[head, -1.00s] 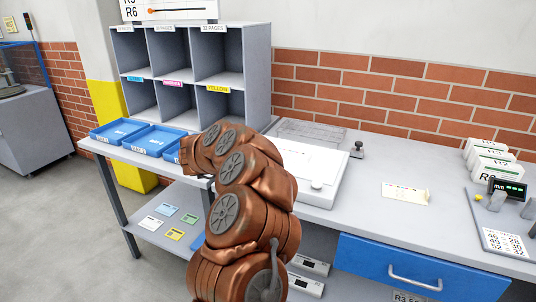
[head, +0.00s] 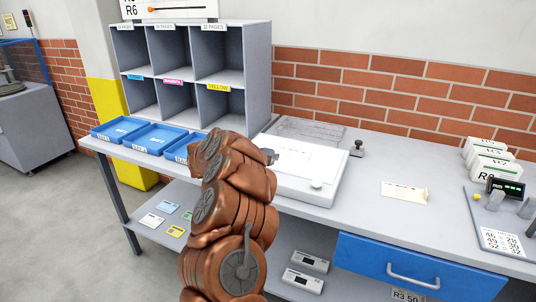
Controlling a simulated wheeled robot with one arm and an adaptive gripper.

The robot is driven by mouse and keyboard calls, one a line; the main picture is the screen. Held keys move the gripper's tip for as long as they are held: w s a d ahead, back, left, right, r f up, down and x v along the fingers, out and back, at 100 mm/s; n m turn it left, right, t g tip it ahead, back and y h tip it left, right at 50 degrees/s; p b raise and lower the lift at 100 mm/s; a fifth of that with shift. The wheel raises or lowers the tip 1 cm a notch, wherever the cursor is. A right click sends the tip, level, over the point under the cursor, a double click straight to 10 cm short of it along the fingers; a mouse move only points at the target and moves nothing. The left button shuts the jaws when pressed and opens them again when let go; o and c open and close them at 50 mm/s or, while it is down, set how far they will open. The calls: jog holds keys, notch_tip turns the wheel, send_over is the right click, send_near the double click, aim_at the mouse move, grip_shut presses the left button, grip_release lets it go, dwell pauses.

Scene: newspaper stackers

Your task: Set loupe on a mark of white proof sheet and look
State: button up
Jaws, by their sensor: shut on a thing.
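My arm reaches over the bench, and my gripper (head: 270,157) shows only as a small dark tip past the last copper link, at the left edge of a white flat box. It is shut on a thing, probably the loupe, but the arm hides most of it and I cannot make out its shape. A white proof sheet (head: 303,152) with faint marks appears to lie on the white box (head: 300,193). The gripper's tip is near the sheet's left side; I cannot tell whether anything touches the sheet.
A small dark knobbed device (head: 357,149) stands right of the box. A cream strip with coloured marks (head: 404,191) lies further right. Blue trays (head: 155,138) and a grey pigeonhole rack (head: 258,75) are at left.

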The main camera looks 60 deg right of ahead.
jog(key=shift+f, duration=0.1)
jog(key=o, duration=1.2)
jog(key=shift+c, duration=0.2)
jog(key=shift+r, duration=0.2)
jog(key=b+v, duration=0.1)
jog(key=v, duration=0.9)
jog(key=shift+w+a+b, duration=0.2)
jog(key=shift+a+b, duration=0.15)
jog(key=shift+b, duration=0.05)
jog(key=shift+w+a+r, duration=0.1)
jog(key=shift+a+r, duration=0.1)
jog(key=shift+a, duration=0.35)
jog(key=shift+w, duration=0.1)
